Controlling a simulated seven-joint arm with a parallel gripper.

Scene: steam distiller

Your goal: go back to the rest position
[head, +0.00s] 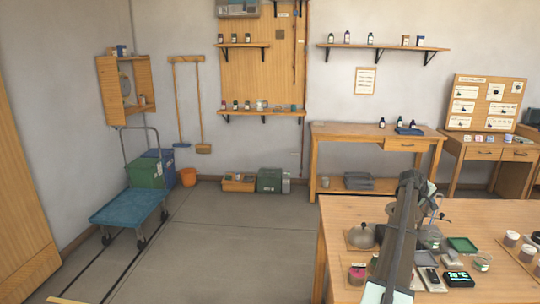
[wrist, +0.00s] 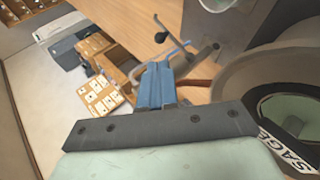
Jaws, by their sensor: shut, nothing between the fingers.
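My gripper (wrist: 156,72) shows in the wrist view as narrow blue-grey fingers beyond a dark bar, shut and empty. In the head view my arm rises over the right worktable (head: 343,212) and its fingertips cannot be made out. A large round grey vessel (wrist: 232,92) stands close to the right of my fingers in the wrist view. A jar labelled SAGE (wrist: 290,140) lies within its outline there; whether it is inside or behind cannot be told. A thin metal tube or handle (wrist: 204,55) shows just past my fingers, and contact is unclear.
A grey dome (head: 361,236), a green tray (head: 462,244), a device with a lit display (head: 459,279) and several jars crowd the worktable around my arm. A blue trolley (head: 128,207) stands at the left. The floor (head: 225,245) between is clear.

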